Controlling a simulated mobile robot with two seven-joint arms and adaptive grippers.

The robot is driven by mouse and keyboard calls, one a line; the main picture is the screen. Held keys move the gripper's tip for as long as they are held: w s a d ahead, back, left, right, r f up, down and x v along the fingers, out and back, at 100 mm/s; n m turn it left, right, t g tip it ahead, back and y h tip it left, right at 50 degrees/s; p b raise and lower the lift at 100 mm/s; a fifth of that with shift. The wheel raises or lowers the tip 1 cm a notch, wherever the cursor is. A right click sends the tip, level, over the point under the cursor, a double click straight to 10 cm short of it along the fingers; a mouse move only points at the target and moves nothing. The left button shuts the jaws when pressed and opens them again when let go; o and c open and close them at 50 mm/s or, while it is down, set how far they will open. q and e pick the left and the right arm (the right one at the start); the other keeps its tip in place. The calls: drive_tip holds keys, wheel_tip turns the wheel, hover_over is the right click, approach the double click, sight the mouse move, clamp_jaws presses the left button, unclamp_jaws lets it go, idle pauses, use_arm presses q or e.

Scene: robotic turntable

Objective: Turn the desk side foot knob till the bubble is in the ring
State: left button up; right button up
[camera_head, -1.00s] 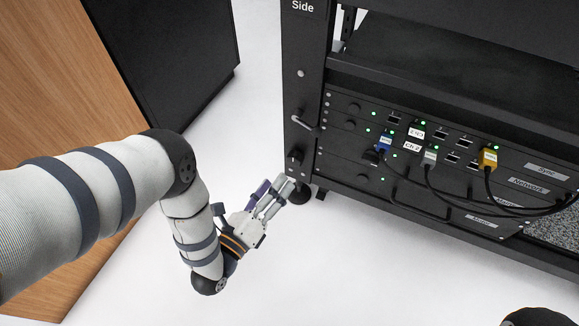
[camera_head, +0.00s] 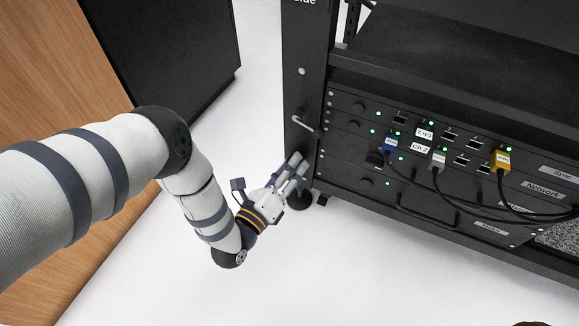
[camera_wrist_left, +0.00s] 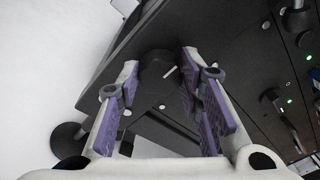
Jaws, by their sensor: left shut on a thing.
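A dark round knob with a white mark sits low on the rack's left post, above a black foot (camera_head: 299,200). My left gripper (camera_head: 297,166) is at this post and covers the knob in the head view. In the left wrist view the knob (camera_wrist_left: 155,66) lies between the purple-padded fingertips of the left gripper (camera_wrist_left: 160,62), which is shut on it. The foot also shows in the left wrist view (camera_wrist_left: 68,141). No bubble or ring is visible in either view.
The black rack (camera_head: 305,90) carries units with blue, grey and yellow plugs and cables to the right. A wooden panel (camera_head: 50,60) and a black cabinet (camera_head: 180,60) stand left. The white floor is clear.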

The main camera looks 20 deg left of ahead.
use_arm(q)
drive_tip(key=m+y+p, duration=0.1)
drive_tip(key=m+p, duration=0.1)
drive_tip(key=m, duration=0.8)
drive_tip(key=m+y+p, duration=0.1)
drive_tip(key=m+p, duration=0.1)
drive_tip(key=m, duration=0.8)
drive_tip(key=d+m+y+p, duration=0.1)
drive_tip(key=m, duration=0.9)
drive_tip(key=shift+y+p, duration=0.4)
drive_tip(key=n, duration=0.5)
drive_tip(key=shift+g+h, duration=0.3)
idle(0.5)
idle(0.4)
